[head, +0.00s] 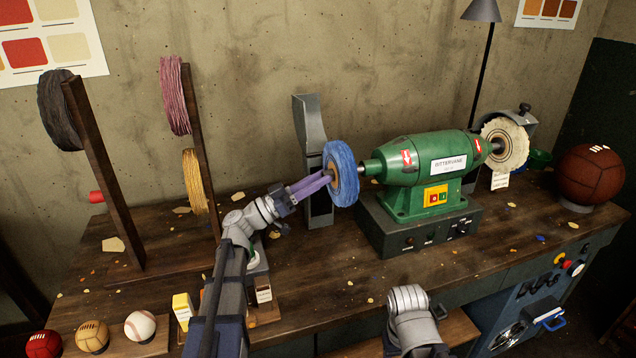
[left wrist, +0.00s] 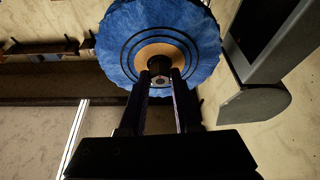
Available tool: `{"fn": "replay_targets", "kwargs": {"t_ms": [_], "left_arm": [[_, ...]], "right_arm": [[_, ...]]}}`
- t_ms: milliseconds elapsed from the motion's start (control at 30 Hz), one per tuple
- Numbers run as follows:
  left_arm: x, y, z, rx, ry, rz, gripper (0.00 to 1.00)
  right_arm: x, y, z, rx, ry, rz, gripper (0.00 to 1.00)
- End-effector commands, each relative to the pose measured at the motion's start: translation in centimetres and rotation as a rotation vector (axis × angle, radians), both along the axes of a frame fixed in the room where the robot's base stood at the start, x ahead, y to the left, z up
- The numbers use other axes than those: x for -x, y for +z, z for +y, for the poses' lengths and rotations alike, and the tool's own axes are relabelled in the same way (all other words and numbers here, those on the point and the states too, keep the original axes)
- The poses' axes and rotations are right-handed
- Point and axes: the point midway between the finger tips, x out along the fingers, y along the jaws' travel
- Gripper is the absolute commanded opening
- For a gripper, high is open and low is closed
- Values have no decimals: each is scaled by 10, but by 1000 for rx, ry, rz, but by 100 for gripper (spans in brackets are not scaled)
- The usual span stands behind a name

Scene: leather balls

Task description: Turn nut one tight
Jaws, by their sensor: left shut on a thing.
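The nut (left wrist: 160,82) sits at the centre of the blue buffing wheel (head: 343,173), on the left end of the green grinder (head: 425,172). The wheel also shows from its face in the left wrist view (left wrist: 205,45), with a tan disc around its hub. My left gripper (head: 326,178) reaches the wheel's left face with its purple fingers. In the left wrist view its two fingers lie on either side of the nut, shut on it. The fingers hide the nut in the head view. My right arm (head: 410,310) shows at the bottom; its fingers are not visible.
A grey guard (head: 310,125) stands behind the blue wheel. A cream wheel (head: 505,143) is on the grinder's right end. Wooden racks with thread coils (head: 175,95) stand at left. A brown ball (head: 590,175) sits at right. Small balls (head: 92,336) lie at front left.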

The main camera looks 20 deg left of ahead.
Motion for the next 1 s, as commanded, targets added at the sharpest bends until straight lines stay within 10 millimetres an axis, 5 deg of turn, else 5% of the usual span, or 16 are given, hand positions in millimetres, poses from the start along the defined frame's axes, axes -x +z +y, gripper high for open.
{"fn": "replay_targets", "kwargs": {"t_ms": [833, 867, 1000], "left_arm": [[-1, -1, 0, -71, 0, -106, 0], [-1, -1, 0, -71, 0, -106, 32], [-1, -1, 0, -70, -1, -106, 48]], "right_arm": [[0, -2, 0, 0, 0, 0, 62], [0, -2, 0, 0, 0, 0, 62], [0, -2, 0, 0, 0, 0, 62]]}}
